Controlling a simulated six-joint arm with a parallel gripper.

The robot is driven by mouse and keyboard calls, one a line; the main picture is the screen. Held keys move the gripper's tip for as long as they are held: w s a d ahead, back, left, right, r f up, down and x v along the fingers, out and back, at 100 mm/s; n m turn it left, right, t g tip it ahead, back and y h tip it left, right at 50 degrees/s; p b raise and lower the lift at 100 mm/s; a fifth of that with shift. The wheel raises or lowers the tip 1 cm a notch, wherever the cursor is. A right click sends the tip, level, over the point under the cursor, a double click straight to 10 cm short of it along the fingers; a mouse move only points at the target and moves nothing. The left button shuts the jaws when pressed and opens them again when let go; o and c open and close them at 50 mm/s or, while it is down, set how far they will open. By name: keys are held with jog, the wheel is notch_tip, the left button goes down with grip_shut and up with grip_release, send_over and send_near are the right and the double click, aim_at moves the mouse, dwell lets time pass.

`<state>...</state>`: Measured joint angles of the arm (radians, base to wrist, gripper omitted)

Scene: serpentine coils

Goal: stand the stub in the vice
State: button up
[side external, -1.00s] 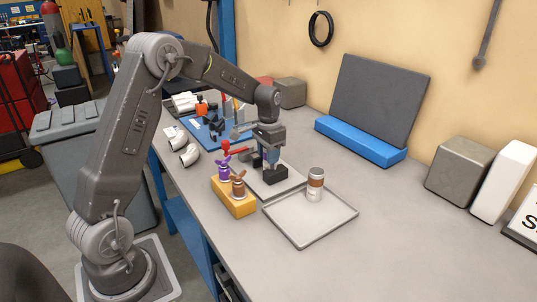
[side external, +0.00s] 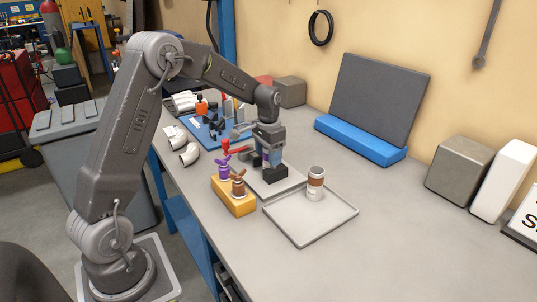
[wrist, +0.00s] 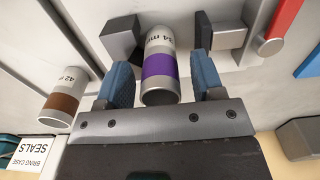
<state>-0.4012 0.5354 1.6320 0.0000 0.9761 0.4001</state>
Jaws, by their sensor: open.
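The stub with a purple band (wrist: 159,68) is a pale tube seen in the wrist view. It stands upright between the vice's dark jaw block (wrist: 120,36) and the opposite grey jaw (wrist: 221,28). Whether both jaws touch it is hard to tell. My gripper (wrist: 160,62) is open, with one blue finger on each side of the stub and a visible gap at the right finger. In the side view my gripper (side external: 268,158) points down over the vice (side external: 277,174), and its fingers mostly hide the stub.
A shallow grey tray (side external: 318,229) holds an upright brown-banded stub (side external: 315,184). A yellow block (side external: 233,203) with purple and brown pieces stands left of the vice. White pipe elbows (side external: 188,154) and a blue tool mat (side external: 205,135) lie behind.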

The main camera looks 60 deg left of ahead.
notch_tip(320, 180, up, 12)
jog(key=s+d+r+t, duration=0.2)
jog(key=s+d+r, duration=0.4)
jog(key=s+d, duration=0.45)
jog(key=s+d+f+t, duration=0.1)
jog(key=s+d+f, duration=0.1)
jog(key=s+d, duration=0.2)
jog(key=s+d+f+t, duration=0.2)
jog(key=s+d, duration=0.2)
jog(key=s, duration=0.6)
jog(key=shift+t, duration=0.3)
jog(key=shift+d, duration=0.1)
